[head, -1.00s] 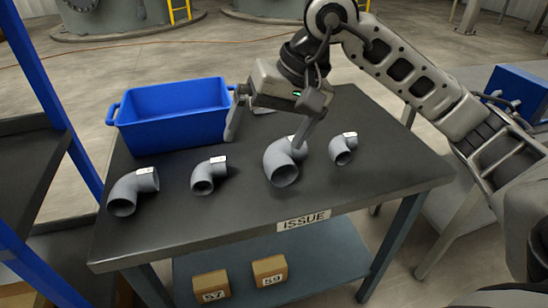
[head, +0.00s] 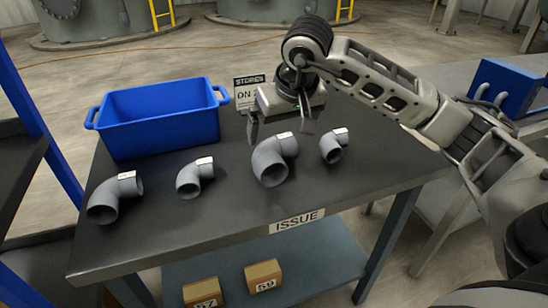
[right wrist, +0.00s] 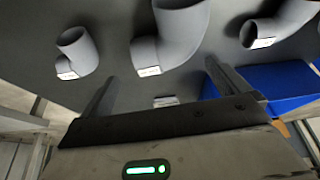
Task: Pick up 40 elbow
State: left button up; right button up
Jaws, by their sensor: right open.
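Several grey pipe elbows with white labels stand in a row on the dark table; the labels are too small to read. In the head view there is a large one (head: 115,198) at the left, a smaller one (head: 195,178), a large one (head: 273,160) and a small one (head: 334,146) at the right. My right gripper (head: 279,126) is open and empty just behind the third elbow. In the right wrist view, that large elbow (right wrist: 172,40) lies ahead of the open fingers (right wrist: 160,78), and the small one (right wrist: 76,52) is at the left. My left gripper is out of view.
A blue bin (head: 160,128) stands at the table's back left. A sign reading "STORES DN" (head: 249,92) stands behind my right gripper, partly hidden. The table front (head: 297,221) reads "ISSUE". Boxes (head: 263,276) sit on the shelf below. The front strip of tabletop is clear.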

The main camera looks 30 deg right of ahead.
aim_at(277, 142)
jog(key=x, duration=0.4)
jog(key=shift+a+f, duration=0.3)
jog(key=shift+f, duration=0.15)
jog(key=c, duration=1.1)
jog(key=shift+r, duration=0.15)
